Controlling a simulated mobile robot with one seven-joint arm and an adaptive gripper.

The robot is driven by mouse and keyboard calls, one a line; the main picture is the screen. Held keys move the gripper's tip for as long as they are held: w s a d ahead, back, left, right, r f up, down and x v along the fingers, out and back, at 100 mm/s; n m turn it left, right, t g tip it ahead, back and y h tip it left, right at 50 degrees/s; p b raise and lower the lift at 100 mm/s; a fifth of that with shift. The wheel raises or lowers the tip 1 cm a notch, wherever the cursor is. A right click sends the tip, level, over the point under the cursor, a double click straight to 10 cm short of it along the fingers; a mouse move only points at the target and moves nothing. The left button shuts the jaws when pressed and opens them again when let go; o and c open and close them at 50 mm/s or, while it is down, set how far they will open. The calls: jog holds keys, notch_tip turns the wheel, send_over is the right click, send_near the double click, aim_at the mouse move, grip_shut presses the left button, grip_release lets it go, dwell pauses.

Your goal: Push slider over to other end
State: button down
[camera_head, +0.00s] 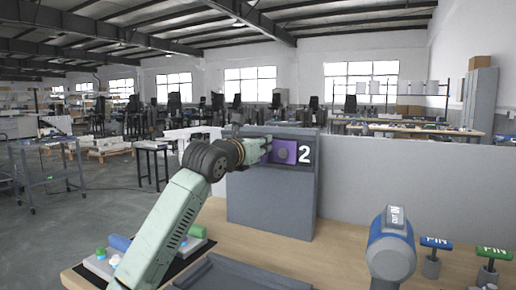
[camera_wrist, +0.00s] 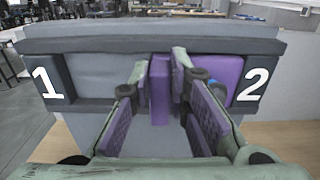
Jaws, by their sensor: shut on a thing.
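The purple slider (camera_head: 284,152) sits in the track of a grey panel box, at the end marked 2. The slider also shows in the wrist view, with its plate (camera_wrist: 225,72) beside the 2 and its upright handle (camera_wrist: 160,92) to the left of the plate. My gripper (camera_head: 262,151) reaches the slider from the left in the head view. In the wrist view my gripper (camera_wrist: 160,70) has its fingers on both sides of the handle, shut on it. The end marked 1 (camera_wrist: 47,82) is clear of the slider. My arm hides that end in the head view.
The grey box (camera_head: 265,210) stands on a wooden table (camera_head: 340,262). A blue and grey tool (camera_head: 391,245) stands at front right, near a blue PIN handle (camera_head: 436,243) and a green PIN handle (camera_head: 493,253). A tray with coloured parts (camera_head: 112,256) lies at front left.

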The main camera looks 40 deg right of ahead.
jog(key=shift+s+d, duration=0.15)
jog(key=shift+s, duration=0.1)
jog(key=c, duration=1.5)
grip_release()
jog(key=v, duration=1.2)
jog(key=shift+w, duration=0.1)
